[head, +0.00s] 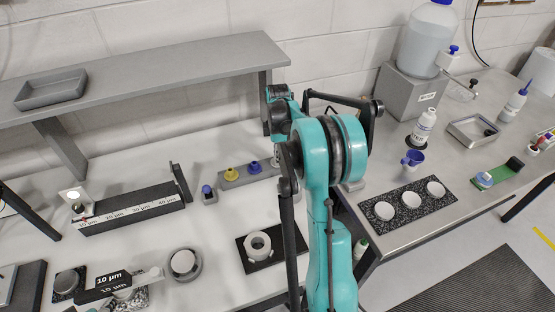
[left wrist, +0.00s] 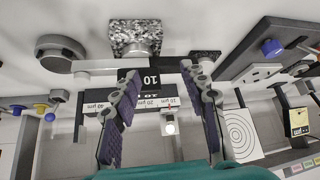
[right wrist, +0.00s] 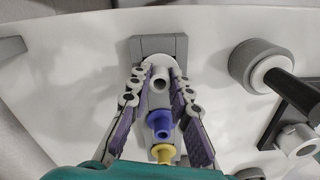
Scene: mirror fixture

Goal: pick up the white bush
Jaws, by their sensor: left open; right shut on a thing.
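The white bush (right wrist: 158,80) stands at the far end of a grey strip holder, in line with a blue bush (right wrist: 159,123) and a yellow bush (right wrist: 163,153). My right gripper (right wrist: 157,72) is shut on the white bush, one finger on each side. In the head view the right arm covers the white bush, while the yellow bush (head: 231,174) and blue bush (head: 253,167) show beside it on the holder (head: 242,178). My left gripper (left wrist: 163,80) is open and empty in the left wrist view, above a black block labelled 10 µm.
A long black labelled block (head: 130,210) lies further left. A grey shelf (head: 180,68) overhangs the back. A white ring (head: 258,245) sits on a dark mat in front.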

